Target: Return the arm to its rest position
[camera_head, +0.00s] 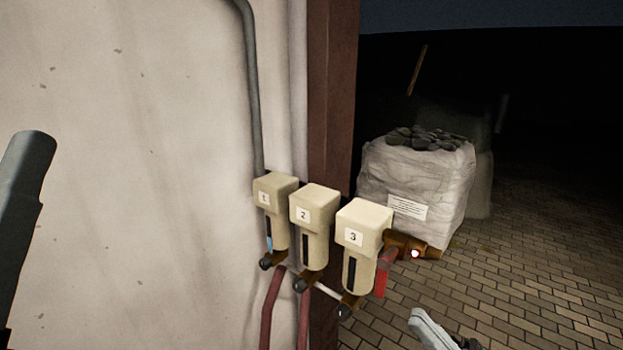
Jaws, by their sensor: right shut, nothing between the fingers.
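My right gripper (428,326) shows at the bottom right as a light grey tip, cut off by the lower edge. It is shut with nothing in it and stands apart from the units on the wall. Most of my right arm is out of view. A dark grey link of my left arm (20,215) comes in at the left edge, and my left gripper is not in view.
Beige units numbered 1 (272,208), 2 (314,228) and 3 (361,248) stand along the wall (130,150). A red lever (384,274) and brass fitting (412,247) adjoin unit 3. A white bulk bag (425,190) stands behind on the paved floor (530,270).

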